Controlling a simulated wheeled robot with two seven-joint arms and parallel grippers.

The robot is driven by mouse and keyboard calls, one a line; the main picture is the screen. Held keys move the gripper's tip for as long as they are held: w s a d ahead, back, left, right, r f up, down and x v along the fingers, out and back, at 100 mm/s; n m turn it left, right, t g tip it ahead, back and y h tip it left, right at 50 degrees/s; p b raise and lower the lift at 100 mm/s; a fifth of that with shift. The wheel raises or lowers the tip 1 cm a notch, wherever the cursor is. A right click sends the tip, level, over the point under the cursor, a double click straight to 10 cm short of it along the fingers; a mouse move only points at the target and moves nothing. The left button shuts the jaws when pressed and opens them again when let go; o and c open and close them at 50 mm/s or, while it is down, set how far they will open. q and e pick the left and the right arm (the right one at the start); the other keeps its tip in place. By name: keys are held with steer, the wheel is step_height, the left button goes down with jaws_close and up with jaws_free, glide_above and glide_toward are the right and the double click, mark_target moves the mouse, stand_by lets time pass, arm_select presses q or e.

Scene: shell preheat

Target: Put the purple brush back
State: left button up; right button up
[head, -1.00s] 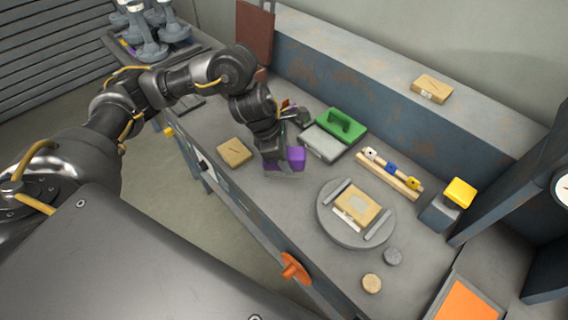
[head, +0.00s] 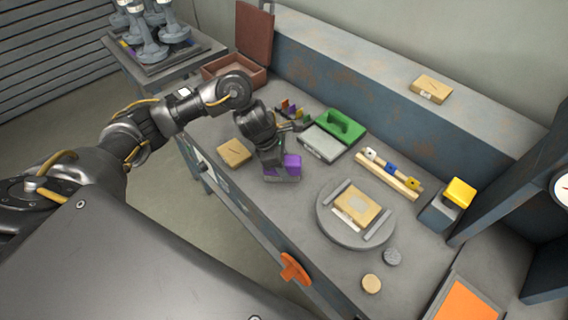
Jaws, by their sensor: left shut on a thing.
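My left gripper (head: 281,172) points down over the middle of the bench and is shut on a purple thing, which I take to be the purple brush (head: 293,163). Purple shows on both sides of the fingers, with a grey strip below it close to the bench top. The gripper hides part of it, and I cannot tell whether it touches the bench. My right gripper is not in view.
Small coloured pieces (head: 290,108) stand behind my wrist. A wooden block (head: 234,152) lies left, a round turntable (head: 329,222) right. An open brown box (head: 258,76) is at the back.

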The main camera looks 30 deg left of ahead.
arm_select(q)
steer(key=shift+f, duration=0.15)
steer(key=o, duration=0.9)
steer(key=shift+r, duration=0.35)
steer(key=v, duration=1.1)
steer(key=shift+a+r, duration=0.2)
steer(key=shift+r, duration=0.1)
